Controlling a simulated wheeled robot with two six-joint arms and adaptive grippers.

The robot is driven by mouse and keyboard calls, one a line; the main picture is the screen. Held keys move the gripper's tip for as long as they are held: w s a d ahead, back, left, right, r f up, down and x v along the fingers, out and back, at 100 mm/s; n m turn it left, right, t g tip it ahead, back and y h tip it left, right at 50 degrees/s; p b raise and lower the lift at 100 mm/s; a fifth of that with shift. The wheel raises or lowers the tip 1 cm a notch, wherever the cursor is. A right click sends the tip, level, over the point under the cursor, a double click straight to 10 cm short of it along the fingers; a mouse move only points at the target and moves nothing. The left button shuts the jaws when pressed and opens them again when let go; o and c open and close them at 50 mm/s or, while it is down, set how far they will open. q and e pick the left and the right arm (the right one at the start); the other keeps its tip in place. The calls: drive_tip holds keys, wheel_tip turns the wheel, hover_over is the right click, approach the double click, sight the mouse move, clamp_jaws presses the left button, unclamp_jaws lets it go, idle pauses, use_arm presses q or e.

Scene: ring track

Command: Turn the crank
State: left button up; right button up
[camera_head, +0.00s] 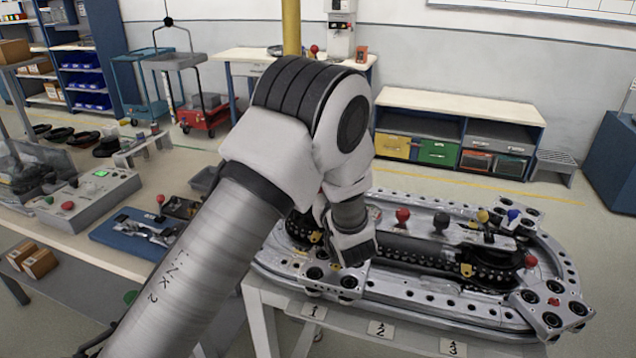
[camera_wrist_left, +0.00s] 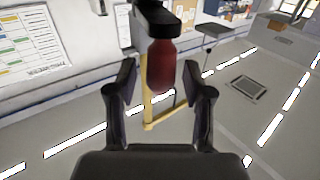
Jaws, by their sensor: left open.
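The crank's red handle (camera_wrist_left: 161,68) hangs from a black bar (camera_wrist_left: 165,17) at the top of the left wrist view. My left gripper (camera_wrist_left: 160,80) is open, with one finger on each side of the handle in that view. I cannot tell whether the fingers touch it. In the head view my left arm crosses the middle, and its wrist is over the near left part of the metal ring track (camera_head: 450,318). My right gripper is not in view.
Red (camera_head: 403,215), yellow (camera_head: 482,216) and blue (camera_head: 513,214) knobs stand on the track. A grey control box (camera_head: 95,200) and a blue tray (camera_head: 130,232) are on the left bench. A low cabinet (camera_head: 450,103) stands behind, with open floor before it.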

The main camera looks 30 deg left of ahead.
use_arm(q)
drive_tip(key=v, duration=0.7)
